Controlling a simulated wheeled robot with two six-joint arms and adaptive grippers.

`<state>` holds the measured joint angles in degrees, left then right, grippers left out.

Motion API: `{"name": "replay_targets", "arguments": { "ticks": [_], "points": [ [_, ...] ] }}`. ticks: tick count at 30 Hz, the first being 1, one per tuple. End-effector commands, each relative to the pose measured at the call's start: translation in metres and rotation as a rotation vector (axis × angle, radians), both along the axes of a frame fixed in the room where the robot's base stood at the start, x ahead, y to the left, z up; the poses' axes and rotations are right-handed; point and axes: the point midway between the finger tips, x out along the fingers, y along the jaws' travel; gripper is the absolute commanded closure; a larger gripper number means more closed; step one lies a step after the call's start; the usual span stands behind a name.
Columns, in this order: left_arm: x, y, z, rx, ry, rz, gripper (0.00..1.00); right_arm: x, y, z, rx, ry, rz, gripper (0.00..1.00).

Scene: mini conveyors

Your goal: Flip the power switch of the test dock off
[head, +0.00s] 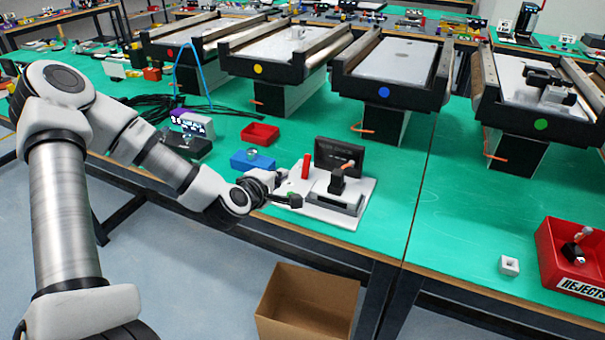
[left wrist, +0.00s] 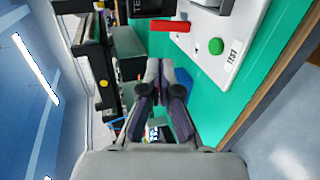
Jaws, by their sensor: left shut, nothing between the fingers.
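The test dock is a white plate (head: 366,189) on the green table, with a black screen (head: 346,152) and a grey cradle with a small part on it. A red upright piece (head: 306,167) stands at its left side; it also shows in the left wrist view (left wrist: 170,27). I cannot tell for sure whether this is the power switch. A green button (left wrist: 216,46) beside a TEST label is on the plate. My left gripper (head: 296,201) is shut and empty at the dock's left front; its fingertips (left wrist: 165,68) show beside the plate. My right gripper is out of view.
A blue block (head: 252,161) and a red tray (head: 260,133) lie behind my left gripper. Mini conveyors (head: 390,70) stand along the back. A cardboard box (head: 308,302) is below the table's front edge. A red REJECTS bin (head: 548,262) is at the right.

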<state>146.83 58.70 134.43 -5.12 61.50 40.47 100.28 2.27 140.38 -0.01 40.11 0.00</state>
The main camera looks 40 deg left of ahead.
Motion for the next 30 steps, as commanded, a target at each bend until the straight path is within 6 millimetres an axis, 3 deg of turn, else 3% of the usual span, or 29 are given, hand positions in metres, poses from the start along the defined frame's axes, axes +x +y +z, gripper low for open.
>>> {"name": "replay_targets", "arguments": {
  "ticks": [18, 23, 30],
  "points": [
    [0.109, 0.023, -0.041, 0.008, 0.006, -0.005, 1.0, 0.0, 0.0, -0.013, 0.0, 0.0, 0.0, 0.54],
    [0.122, 0.027, -0.046, 0.004, 0.006, -0.003, 1.0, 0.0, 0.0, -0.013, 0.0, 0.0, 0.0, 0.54],
    [0.123, 0.027, -0.046, 0.003, 0.006, -0.003, 1.0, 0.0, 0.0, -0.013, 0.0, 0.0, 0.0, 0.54]
  ]
}}
